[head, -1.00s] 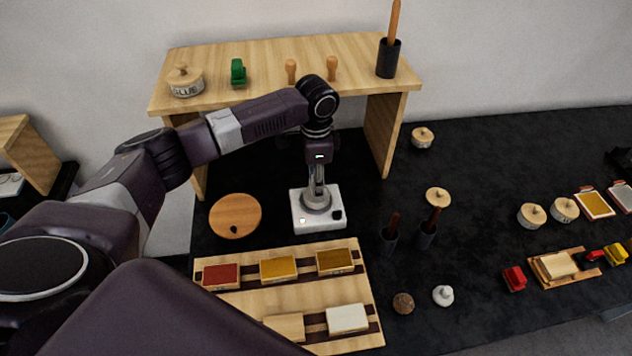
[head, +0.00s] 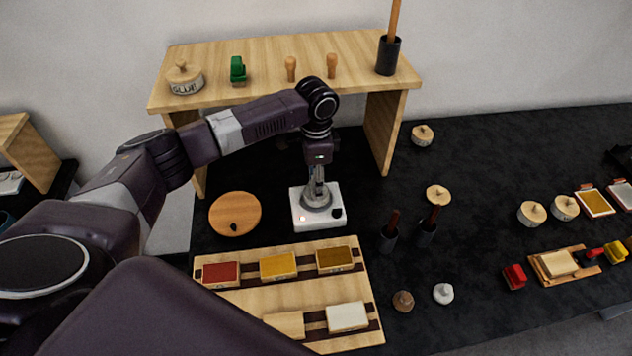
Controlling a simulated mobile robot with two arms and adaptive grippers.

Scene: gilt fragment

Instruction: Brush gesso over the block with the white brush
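My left gripper (head: 317,184) points straight down over a small grey pot (head: 317,203) on a white hotplate (head: 328,219). Its fingers are small and partly hidden, so I cannot tell whether they are open or hold something. My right gripper is not in view. A whitish block (head: 347,317) lies at the front right of a wooden rack (head: 245,312). A pale block (head: 558,263) sits in a wooden frame at the right. Two brown-red handles (head: 393,217) (head: 433,214) stand in dark cups. I cannot make out a white brush or tell which container holds gesso.
The rack also holds a red (head: 221,273) and two yellowish blocks (head: 278,266) (head: 334,259). A wooden shelf (head: 270,60) stands behind my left arm. A round wooden board (head: 234,213) lies left of the hotplate.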

